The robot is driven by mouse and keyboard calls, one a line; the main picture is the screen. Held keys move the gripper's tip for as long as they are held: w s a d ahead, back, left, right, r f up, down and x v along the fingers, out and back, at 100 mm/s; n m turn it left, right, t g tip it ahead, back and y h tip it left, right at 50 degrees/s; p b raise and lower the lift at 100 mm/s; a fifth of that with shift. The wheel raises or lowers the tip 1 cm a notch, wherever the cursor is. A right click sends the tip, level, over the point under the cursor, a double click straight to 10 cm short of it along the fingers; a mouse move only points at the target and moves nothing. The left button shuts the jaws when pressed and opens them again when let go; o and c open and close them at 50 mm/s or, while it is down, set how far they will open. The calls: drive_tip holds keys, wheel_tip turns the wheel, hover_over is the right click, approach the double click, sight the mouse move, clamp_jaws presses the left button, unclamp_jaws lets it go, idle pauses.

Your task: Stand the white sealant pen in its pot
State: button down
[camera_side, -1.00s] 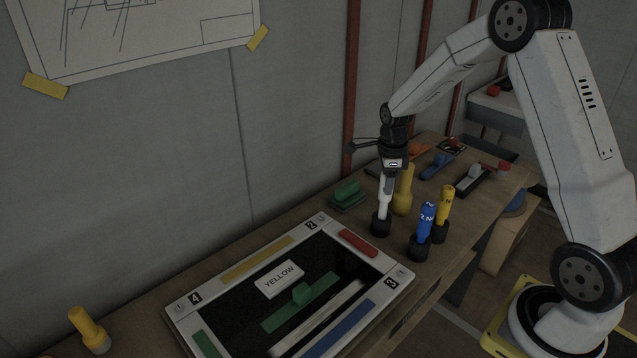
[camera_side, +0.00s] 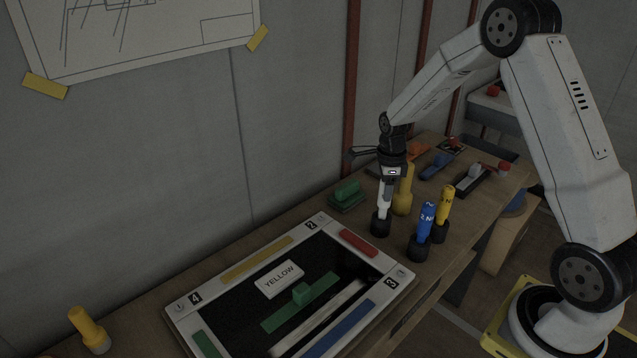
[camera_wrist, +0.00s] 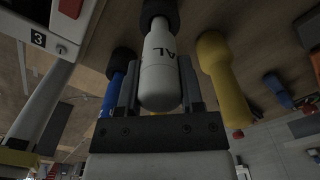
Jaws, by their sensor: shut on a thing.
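The white sealant pen (camera_side: 384,214) is upright between the fingers of my gripper (camera_side: 387,196). My gripper is shut on it from above. The pen's lower end is at the mouth of a small black pot (camera_side: 380,227), and seems to be inside it; how deep I cannot tell. In the wrist view the white pen (camera_wrist: 160,70) with dark lettering lies between the two fingers of my gripper (camera_wrist: 160,88), and its far end meets the black pot (camera_wrist: 160,12).
A blue pen (camera_side: 426,222) and a yellow pen (camera_side: 446,205) stand in black pots close to the right. A larger yellow bottle-shaped thing (camera_side: 404,193) is just behind. A framed board (camera_side: 240,318) lies in front, left. A green block (camera_side: 346,192) sits further left.

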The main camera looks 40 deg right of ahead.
drive_tip(key=shift+f, duration=0.65)
idle(0.5)
drive_tip(key=shift+c, duration=0.7)
unclamp_jaws()
drive_tip(key=shift+r, duration=0.1)
drive_tip(key=shift+r, duration=3.8)
drive_tip(key=shift+a, duration=0.1)
